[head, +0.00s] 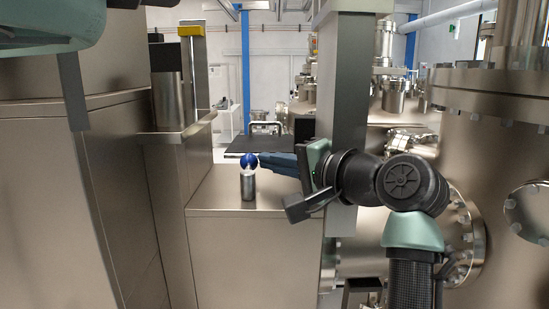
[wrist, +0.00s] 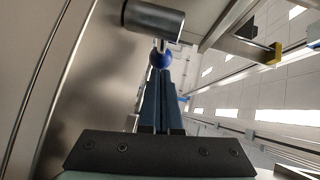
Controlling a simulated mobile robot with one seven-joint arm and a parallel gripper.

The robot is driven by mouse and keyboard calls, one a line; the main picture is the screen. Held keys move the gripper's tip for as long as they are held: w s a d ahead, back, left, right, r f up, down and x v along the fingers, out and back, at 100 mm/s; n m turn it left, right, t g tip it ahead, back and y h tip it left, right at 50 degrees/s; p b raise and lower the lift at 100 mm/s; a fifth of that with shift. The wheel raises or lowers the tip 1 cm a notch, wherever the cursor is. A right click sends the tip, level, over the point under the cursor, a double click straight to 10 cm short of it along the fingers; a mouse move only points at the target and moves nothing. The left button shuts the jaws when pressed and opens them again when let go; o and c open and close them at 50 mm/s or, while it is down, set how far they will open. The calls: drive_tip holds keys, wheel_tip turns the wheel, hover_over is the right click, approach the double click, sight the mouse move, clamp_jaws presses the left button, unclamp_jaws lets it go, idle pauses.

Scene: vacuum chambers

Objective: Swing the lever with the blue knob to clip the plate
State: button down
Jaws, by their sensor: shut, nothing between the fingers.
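The blue knob (head: 249,160) shows above a short silver cylinder (head: 248,186) that stands on a metal cabinet top. In the wrist view the knob (wrist: 160,60) is just beyond my fingertips, on a thin silver rod by the cylinder (wrist: 153,20). My gripper (head: 263,159) comes in from the right with its blue fingers shut and empty. Its tips (wrist: 163,73) are right beside the knob; I cannot tell whether they touch it. The fingers hide part of the knob in the wrist view. I cannot make out the plate clearly.
The metal cabinet top (head: 225,199) is otherwise clear around the cylinder. A grey upright post (head: 343,90) stands close to my wrist. Tall metal cabinets (head: 110,180) rise on the left, and a large vacuum chamber (head: 500,150) stands on the right.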

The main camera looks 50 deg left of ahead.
sight(244, 163)
drive_tip(key=n+g+p, duration=0.1)
drive_tip(key=a+n+g+p, duration=0.1)
drive_tip(key=g, duration=0.1)
drive_tip(key=s+n+g, duration=0.1)
drive_tip(key=shift+a+r+g+h+p, duration=0.2)
drive_tip(key=shift+a+g+h+p, duration=0.2)
drive_tip(key=shift+s+a+f+n, duration=0.15)
drive_tip(key=shift+n, duration=0.15)
drive_tip(key=shift+s+a+p, duration=0.35)
drive_tip(key=shift+s+a, duration=0.3)
drive_tip(key=shift+s, duration=0.15)
drive_tip(key=shift+s+f, duration=0.1)
drive_tip(key=b+v, duration=0.5)
drive_tip(key=v, duration=0.8)
drive_tip(key=shift+a, duration=0.1)
